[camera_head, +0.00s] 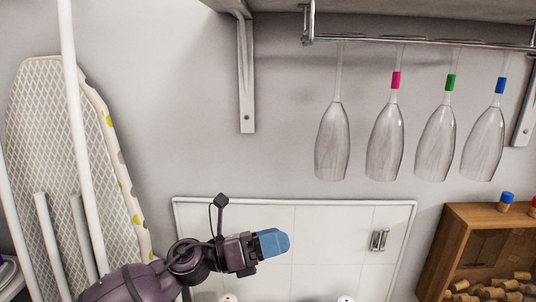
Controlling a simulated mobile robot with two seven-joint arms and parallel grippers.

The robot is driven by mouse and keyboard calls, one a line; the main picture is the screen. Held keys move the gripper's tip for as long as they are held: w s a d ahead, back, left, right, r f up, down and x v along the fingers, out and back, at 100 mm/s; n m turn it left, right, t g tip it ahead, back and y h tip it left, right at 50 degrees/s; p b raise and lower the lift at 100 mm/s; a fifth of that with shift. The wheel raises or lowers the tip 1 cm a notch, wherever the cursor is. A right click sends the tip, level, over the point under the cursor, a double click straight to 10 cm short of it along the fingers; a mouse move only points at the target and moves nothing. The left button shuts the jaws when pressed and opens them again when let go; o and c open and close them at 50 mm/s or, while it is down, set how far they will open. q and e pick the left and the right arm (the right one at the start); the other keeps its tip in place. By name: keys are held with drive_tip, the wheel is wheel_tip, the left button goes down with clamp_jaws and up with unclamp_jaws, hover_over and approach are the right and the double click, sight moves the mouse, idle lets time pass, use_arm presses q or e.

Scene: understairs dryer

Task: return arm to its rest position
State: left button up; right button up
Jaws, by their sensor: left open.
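My left gripper (274,243) is at the lower middle of the head view, with its arm coming in from the lower left. Its blue fingertips point to the right, in front of the white panel (325,222) on the wall. I see nothing held in it, and it looks apart from the things around it. My right gripper is not in view.
Several upside-down glasses (333,143) hang from a metal rail (420,42) under a shelf at upper right. An ironing board (45,150) leans at left. A wooden box (490,214) with corks stands at lower right.

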use_arm(q)
drive_tip(key=w+a+f+n+t+y, duration=0.1)
drive_tip(key=a+f+n+t+y, duration=0.6)
drive_tip(key=n, duration=0.9)
drive_tip(key=w+a+f+n+t+y, duration=0.1)
drive_tip(key=a+f+n+t+y, duration=0.65)
drive_tip(key=n, duration=0.95)
drive_tip(key=s+a+f+n+g+y, duration=0.2)
drive_tip(key=s+a+f+n+g, duration=0.1)
drive_tip(key=s+a+f+n, duration=0.2)
drive_tip(key=s+a+f+n+g+y, duration=0.2)
drive_tip(key=s+a+f+n+g, duration=0.2)
drive_tip(key=s+a+f, duration=0.5)
drive_tip(key=s+f+n, duration=0.1)
drive_tip(key=s+f, duration=0.4)
drive_tip(key=s, duration=0.4)
drive_tip(key=shift+s+a+n+y, duration=0.15)
drive_tip(key=shift+s+n+y, duration=0.15)
drive_tip(key=shift+y, duration=0.05)
drive_tip(key=shift+f, duration=0.1)
